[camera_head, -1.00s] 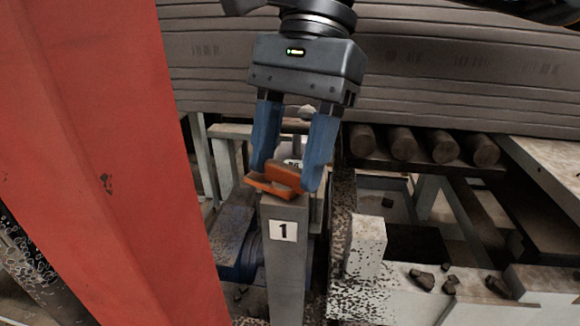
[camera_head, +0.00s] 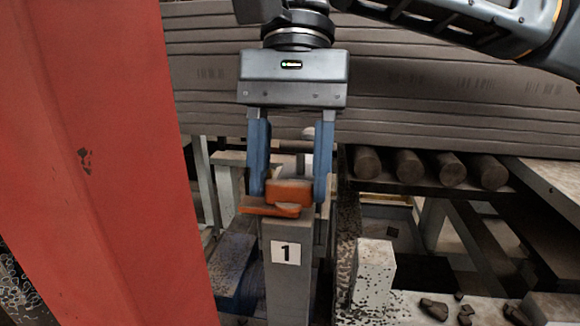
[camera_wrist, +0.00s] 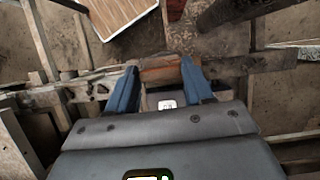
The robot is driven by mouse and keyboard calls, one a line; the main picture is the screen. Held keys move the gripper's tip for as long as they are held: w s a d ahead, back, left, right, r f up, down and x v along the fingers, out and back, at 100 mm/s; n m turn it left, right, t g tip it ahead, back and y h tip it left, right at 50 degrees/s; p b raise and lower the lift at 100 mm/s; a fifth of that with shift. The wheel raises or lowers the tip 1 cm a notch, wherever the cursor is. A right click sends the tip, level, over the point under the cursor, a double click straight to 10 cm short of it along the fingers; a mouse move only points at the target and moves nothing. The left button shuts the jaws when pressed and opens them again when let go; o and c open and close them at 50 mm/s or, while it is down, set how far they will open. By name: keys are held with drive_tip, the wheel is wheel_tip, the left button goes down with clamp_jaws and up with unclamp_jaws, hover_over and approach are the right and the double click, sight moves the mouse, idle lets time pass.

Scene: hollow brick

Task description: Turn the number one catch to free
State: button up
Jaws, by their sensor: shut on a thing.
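The number one catch is an orange handle (camera_head: 287,192) on top of a grey post (camera_head: 287,275), which bears a white plate marked 1 (camera_head: 286,251). My gripper (camera_head: 289,190) reaches down over the post with its two blue fingers on either side of the orange handle, shut on it. In the wrist view the handle (camera_wrist: 160,70) shows as an orange-brown block between the fingertips. The handle's lower plate juts out to the left of the post top. How the catch is joined to the post is hidden.
A large red panel (camera_head: 110,150) stands close on the left. Stacked grey slabs (camera_head: 420,95) run behind my gripper. Several dark rollers (camera_head: 408,165) lie at right, above a pale ledge with dark rubble (camera_head: 434,309). A pale block (camera_head: 372,280) stands right of the post.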

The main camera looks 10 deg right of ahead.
drive_tip(key=o, duration=1)
drive_tip(key=shift+o, duration=0.2)
drive_tip(key=v, duration=0.7)
drive_tip(key=shift+r, duration=0.3)
